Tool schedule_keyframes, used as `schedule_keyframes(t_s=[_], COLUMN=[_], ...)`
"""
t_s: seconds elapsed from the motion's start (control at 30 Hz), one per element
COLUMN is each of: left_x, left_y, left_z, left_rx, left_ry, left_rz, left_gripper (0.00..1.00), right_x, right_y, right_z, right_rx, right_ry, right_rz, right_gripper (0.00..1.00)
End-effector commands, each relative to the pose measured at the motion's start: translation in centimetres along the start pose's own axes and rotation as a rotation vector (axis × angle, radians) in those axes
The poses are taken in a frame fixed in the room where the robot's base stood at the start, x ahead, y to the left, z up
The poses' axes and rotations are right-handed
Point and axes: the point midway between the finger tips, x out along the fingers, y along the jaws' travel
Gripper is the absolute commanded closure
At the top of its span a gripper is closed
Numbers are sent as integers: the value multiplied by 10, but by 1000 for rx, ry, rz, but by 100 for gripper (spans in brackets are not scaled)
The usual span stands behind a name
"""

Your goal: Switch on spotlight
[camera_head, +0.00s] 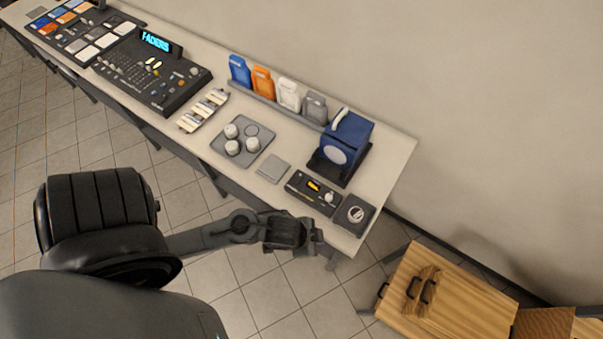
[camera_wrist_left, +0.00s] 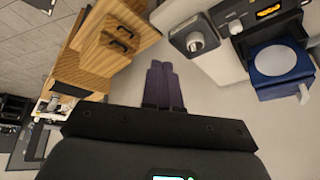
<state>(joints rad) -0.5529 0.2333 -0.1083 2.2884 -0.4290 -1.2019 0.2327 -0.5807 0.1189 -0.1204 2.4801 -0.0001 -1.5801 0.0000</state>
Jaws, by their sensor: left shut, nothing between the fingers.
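A blue box-shaped lamp with a pale round face (camera_head: 345,140), which looks like the spotlight, stands at the right end of the long table. It also shows at the right of the left wrist view (camera_wrist_left: 282,65). In front of it is a dark control box (camera_head: 313,193) with a yellow display and a pale knob.
A grey tray with white knobs (camera_head: 263,133), a flat grey pad (camera_head: 273,169) and a fader console (camera_head: 150,75) lie further left. Coloured pouches (camera_head: 263,83) stand along the back. A wooden crate with handles (camera_head: 450,285) is on the right. Tiled floor lies in front.

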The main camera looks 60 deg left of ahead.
Motion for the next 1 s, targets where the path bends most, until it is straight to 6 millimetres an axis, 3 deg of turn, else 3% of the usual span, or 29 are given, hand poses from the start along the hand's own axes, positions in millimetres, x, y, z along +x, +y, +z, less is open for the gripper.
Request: schedule_keyframes(t_s=[0.03, 0.2, 0.33, 0.47, 0.6, 0.7, 0.83, 1.0], left_x=[21, 64, 78, 78, 68, 60, 52, 50], left_y=[-7, -43, -93, -152, -211, -241, -262, -269], left_z=[13, 55, 84, 101, 103, 94, 82, 73], left_rx=[97, 361, 502, 602, 664, 684, 705, 709], left_ry=[-6, -57, -136, -218, -288, -304, -307, -299], left_rz=[12, 79, 100, 81, 15, -37, -81, -98], left_gripper=[100, 100, 100, 100, 100, 100, 100, 100], right_x=[5, 14, 20, 26, 31, 33, 35, 36], right_y=[0, 1, 1, 0, 0, -1, -2, -2], right_z=[2, 5, 7, 9, 10, 11, 11, 11], right_rx=[-3, -7, -6, -4, -2, 0, 2, 4], right_ry=[-1, -2, -2, -1, -1, -1, 0, 0], right_rz=[2, 6, 5, 4, 2, 1, -1, -2], right_gripper=[100, 100, 100, 100, 100, 100, 100, 100])
